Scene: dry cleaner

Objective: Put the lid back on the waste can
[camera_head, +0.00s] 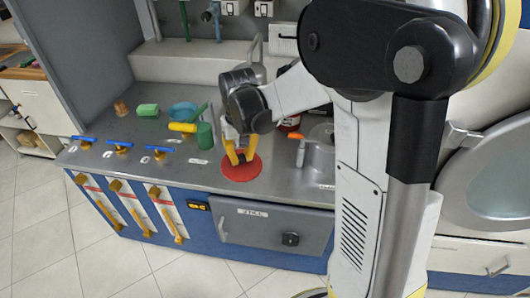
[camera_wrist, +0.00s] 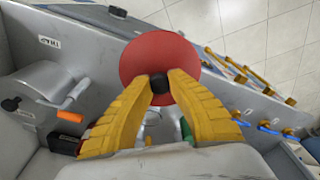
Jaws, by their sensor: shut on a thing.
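The lid is a round red disc (camera_head: 241,172) with a black knob; in the wrist view it (camera_wrist: 152,52) lies just beyond my fingertips. My gripper (camera_head: 241,157) has yellow fingers, which are closed on the black knob (camera_wrist: 159,83). In the head view the lid is over the front part of the metal counter; I cannot tell whether it touches it. A small red-rimmed vessel (camera_head: 289,123) stands behind my gripper, partly hidden by my arm. I cannot tell whether this is the waste can. In the wrist view my fingers hide part of the counter.
Blue handles (camera_head: 119,143) line the left front edge.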

